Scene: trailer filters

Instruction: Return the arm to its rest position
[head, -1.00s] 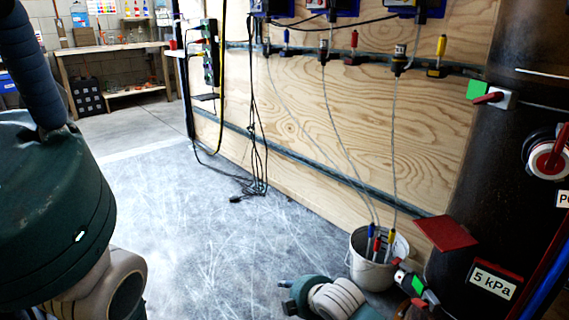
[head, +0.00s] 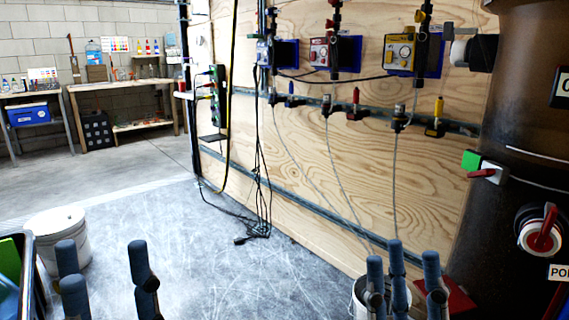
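My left gripper (head: 105,252) shows at the bottom left of the head view. Its blue-grey fingers point up and stand apart with nothing between them. My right gripper (head: 409,256) shows at the bottom right. Its fingers also point up and are spread, with nothing seen held. The arms behind both grippers are out of frame below. The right fingers stand in front of a white bucket (head: 358,297), which is mostly hidden.
A white bucket (head: 57,238) and a dark-rimmed bin (head: 38,290) are at the lower left. A plywood wall (head: 330,160) carries pumps and cables. A dark brown tank (head: 500,225) with a red-handled valve (head: 540,229) stands at right. The middle floor is clear.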

